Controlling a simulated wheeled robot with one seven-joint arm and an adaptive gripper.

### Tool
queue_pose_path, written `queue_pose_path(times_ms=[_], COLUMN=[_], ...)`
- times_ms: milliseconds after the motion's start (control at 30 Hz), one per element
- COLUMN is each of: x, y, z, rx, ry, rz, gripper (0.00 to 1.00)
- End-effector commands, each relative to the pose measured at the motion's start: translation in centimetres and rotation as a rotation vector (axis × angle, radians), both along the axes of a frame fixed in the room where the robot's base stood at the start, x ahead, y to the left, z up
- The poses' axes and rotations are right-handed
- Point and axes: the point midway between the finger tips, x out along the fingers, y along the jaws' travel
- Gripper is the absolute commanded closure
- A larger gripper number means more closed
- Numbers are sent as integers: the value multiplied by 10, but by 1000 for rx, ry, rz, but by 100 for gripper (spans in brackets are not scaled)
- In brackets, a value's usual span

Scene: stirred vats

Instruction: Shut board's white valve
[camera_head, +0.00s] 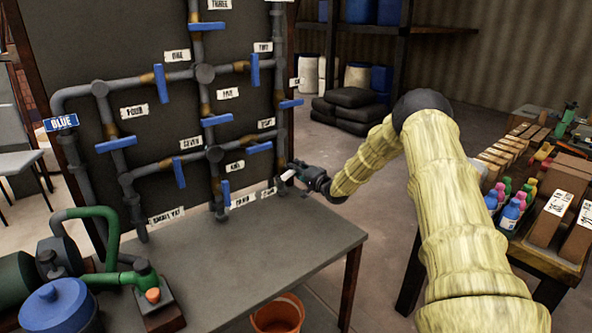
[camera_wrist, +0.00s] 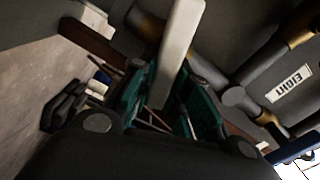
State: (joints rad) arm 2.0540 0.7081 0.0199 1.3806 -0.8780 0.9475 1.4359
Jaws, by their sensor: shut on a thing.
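The white valve handle (camera_wrist: 181,38) runs between the two teal-padded fingers of my gripper (camera_wrist: 168,98) in the wrist view. My gripper is shut on it. In the head view the handle shows as a small white piece (camera_head: 287,175) at the lower right of the pipe board (camera_head: 135,100). My gripper (camera_head: 297,173) reaches it from the right, just above the table's back edge. The handle's lower part is hidden between the fingers. I cannot tell how it stands to its own pipe.
Several blue valve handles, such as the one near EIGHT (camera_head: 259,148), sit close by on the grey pipes. A grey table (camera_head: 250,245) stands below the board, with a green-piped pump (camera_head: 105,278) at its left. An orange bucket (camera_head: 278,314) is underneath.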

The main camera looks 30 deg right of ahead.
Motion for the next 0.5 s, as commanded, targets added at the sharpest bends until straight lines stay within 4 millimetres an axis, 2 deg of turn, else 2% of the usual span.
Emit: queue_pose_path(times_ms=[200, 500], x=[-1, -1], y=[-4, -4], z=[-6, -8], rx=[163, 300], ry=[12, 23], rz=[-4, -4], gripper=[100, 100])
